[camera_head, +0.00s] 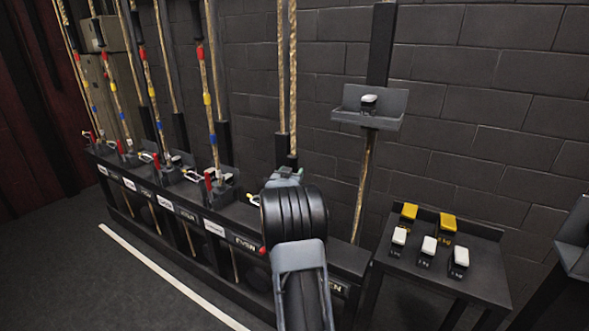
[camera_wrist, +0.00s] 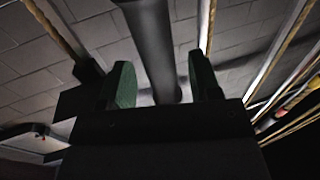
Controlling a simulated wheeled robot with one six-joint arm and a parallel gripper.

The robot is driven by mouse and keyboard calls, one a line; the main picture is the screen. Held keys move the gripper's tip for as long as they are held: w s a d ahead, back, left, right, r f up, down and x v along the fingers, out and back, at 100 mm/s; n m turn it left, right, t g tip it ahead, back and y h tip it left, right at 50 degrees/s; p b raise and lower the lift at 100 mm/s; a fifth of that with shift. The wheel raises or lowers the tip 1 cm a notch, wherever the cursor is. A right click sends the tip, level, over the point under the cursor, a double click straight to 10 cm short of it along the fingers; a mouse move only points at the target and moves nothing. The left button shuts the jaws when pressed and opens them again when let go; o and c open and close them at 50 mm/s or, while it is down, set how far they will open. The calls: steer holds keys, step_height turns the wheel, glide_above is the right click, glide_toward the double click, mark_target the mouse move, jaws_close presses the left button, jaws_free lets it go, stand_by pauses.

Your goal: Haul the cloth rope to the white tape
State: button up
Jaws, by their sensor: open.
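Tan ropes (camera_head: 293,75) run up from a dark rail (camera_head: 350,259) with small name plates; I cannot read which one says cloth. Several ropes at the left carry red, yellow and blue tape bands; I cannot make out a white tape band. My gripper (camera_head: 285,178) is in front of the lower end of a rope pair, partly hidden by my own wrist. In the wrist view my gripper (camera_wrist: 162,85) is open, its green pads apart. A thick grey tube (camera_wrist: 152,45) shows between and beyond them; a tan rope (camera_wrist: 207,25) runs beside the right pad.
Rope locks with red and white handles (camera_head: 210,180) line the rail. A side table (camera_head: 440,272) at the right holds yellow and white-topped weights. A small shelf (camera_head: 390,122) on a post holds another block. A white line (camera_head: 165,274) crosses the open floor at the left.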

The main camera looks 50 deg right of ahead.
steer(key=shift+x, duration=1.9)
steer(key=shift+c, duration=0.2)
jaws_close()
